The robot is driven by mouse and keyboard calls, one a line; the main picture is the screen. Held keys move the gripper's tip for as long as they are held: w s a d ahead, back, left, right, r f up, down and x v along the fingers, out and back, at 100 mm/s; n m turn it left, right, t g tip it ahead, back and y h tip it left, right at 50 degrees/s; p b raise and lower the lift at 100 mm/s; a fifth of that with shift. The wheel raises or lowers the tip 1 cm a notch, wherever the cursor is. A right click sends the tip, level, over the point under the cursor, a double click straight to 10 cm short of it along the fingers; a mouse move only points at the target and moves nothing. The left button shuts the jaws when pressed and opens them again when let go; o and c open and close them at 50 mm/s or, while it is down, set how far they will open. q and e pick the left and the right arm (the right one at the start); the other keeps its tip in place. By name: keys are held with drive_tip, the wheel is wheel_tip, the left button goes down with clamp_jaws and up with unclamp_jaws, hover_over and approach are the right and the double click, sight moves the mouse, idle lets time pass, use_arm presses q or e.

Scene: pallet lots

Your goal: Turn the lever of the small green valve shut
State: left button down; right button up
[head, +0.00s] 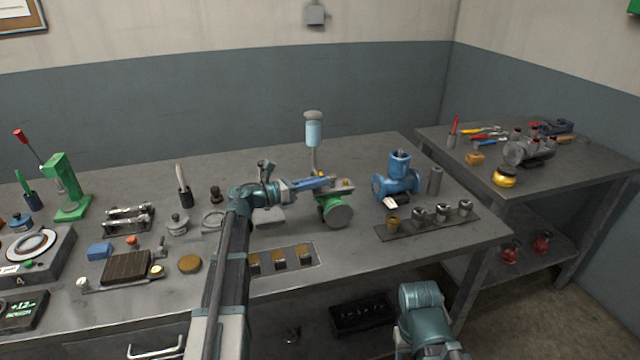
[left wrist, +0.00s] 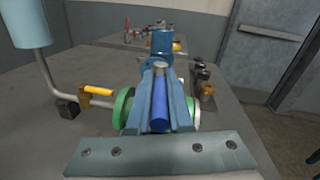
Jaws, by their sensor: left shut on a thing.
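The small green valve (head: 335,211) sits on the workbench, a little right of the middle in the head view. It has green round flanges, which also show in the left wrist view (left wrist: 122,107). My left gripper (head: 332,183) reaches over the valve from the left. Its two fingers are shut on the blue lever (left wrist: 160,115), which lies lengthwise between them in the left wrist view. The fingers cover part of the lever and the valve body. My right gripper is outside the frames; only part of my right arm shows at the bottom.
A light-blue cylinder (head: 314,133) stands on a pipe with a yellow handle (left wrist: 97,90) close behind the valve. A larger blue valve (head: 398,180) stands to the right, near a dark strip with several metal pieces (head: 443,213). A tray (head: 283,258) lies in front.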

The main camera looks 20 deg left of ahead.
use_arm(q)
drive_tip(key=shift+w+a+m+g+h, duration=0.2)
drive_tip(key=shift+w+m+g+h, duration=0.1)
drive_tip(key=shift+m+g+h, duration=0.35)
drive_tip(key=shift+g, duration=0.25)
drive_tip(key=c, duration=0.8)
unclamp_jaws()
drive_tip(key=shift+c, duration=0.2)
drive_tip(key=v, duration=1.3)
drive_tip(key=shift+s+a, duration=0.15)
drive_tip(key=shift+a, duration=0.2)
drive_tip(key=shift+f, duration=0.15)
